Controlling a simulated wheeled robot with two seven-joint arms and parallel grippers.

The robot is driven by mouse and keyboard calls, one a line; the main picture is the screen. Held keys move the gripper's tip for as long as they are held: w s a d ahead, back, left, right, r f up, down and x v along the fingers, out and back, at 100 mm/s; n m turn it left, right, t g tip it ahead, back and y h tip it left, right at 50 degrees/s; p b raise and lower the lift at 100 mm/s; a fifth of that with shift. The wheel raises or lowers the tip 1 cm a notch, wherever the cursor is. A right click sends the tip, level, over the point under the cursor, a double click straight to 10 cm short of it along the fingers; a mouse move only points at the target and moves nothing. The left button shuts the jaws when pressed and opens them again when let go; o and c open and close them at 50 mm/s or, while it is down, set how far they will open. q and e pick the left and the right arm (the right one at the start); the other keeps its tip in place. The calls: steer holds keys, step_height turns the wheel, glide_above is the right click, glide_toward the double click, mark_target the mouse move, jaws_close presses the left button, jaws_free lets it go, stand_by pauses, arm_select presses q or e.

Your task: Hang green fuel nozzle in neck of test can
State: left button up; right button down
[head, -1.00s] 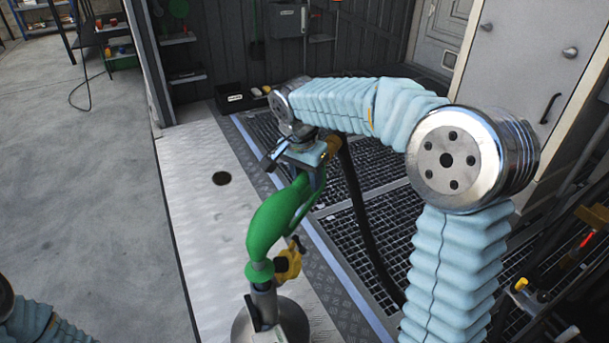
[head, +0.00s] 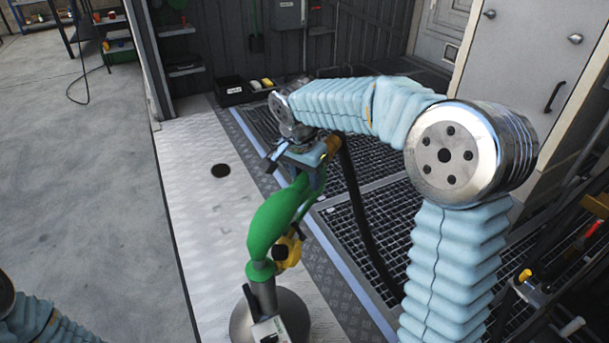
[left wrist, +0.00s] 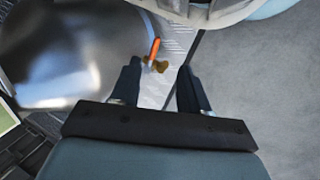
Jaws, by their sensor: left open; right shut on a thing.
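The green fuel nozzle (head: 270,225) hangs steeply, its grey spout (head: 265,297) pointing down at the metal test can (head: 240,325) at the bottom of the head view. Whether the spout tip is inside the can's neck cannot be told; a white-and-green block hides that area. My right gripper (head: 308,172) is shut on the nozzle's upper end. My left gripper (left wrist: 160,88) is open and empty in the left wrist view, beside a large shiny metal body (left wrist: 75,45), seemingly the can. In the head view only a bit of my left arm shows.
A black hose (head: 358,205) runs down from the nozzle over the floor grating (head: 385,190). A black bin (head: 232,92) stands at the back. An orange-handled brass part (left wrist: 155,58) shows between my left fingers.

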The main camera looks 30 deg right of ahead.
steer(key=c, duration=0.6)
jaws_free()
steer(key=shift+v, duration=0.95)
arm_select(q)
steer(key=shift+w+p+v, duration=0.2)
steer(key=shift+p+v, duration=0.85)
steer(key=shift+v, duration=0.2)
arm_select(e)
steer(key=v, duration=1.2)
